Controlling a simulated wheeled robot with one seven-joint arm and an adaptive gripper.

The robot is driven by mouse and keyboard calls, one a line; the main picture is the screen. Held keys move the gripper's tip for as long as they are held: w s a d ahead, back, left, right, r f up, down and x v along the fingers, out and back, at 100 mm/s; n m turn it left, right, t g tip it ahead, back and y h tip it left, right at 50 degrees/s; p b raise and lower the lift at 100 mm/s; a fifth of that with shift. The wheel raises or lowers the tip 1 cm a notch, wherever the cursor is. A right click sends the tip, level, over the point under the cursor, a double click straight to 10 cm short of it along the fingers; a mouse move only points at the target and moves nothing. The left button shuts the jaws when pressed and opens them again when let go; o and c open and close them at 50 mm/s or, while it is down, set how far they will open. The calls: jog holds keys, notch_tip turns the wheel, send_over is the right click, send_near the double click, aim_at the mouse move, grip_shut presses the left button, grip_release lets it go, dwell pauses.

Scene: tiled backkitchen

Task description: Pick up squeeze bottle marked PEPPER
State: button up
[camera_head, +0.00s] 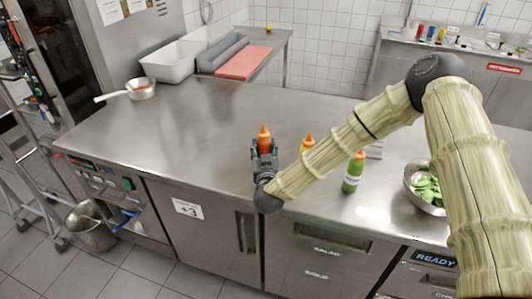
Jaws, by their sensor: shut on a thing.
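A red squeeze bottle (264,141) with an orange tip stands upright at the front part of the steel counter. My gripper (264,152) is shut around its lower part and hides most of it. A yellow squeeze bottle (307,145) with an orange cap stands to its right, its lower part hidden behind my arm. A green squeeze bottle (352,178) with an orange cap stands farther right, beyond my forearm. No label on any of the bottles can be read, so I cannot tell which is marked PEPPER.
A metal bowl of green leaves (411,176) stands on the right, near my arm. A pan (141,90) stands at the counter's far left, beside a white bin (173,66). The counter's left and middle (190,130) are clear.

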aim_at(264, 144)
jog(key=shift+r, duration=0.15)
jog(key=shift+r+b, duration=0.6)
jog(key=shift+r, duration=0.25)
jog(key=shift+r+b, duration=0.4)
jog(key=shift+r, duration=0.4)
jog(key=s+r+b, duration=0.1)
jog(key=s+b, duration=0.3)
jog(key=s, duration=1.2)
jog(key=shift+d+r, duration=0.25)
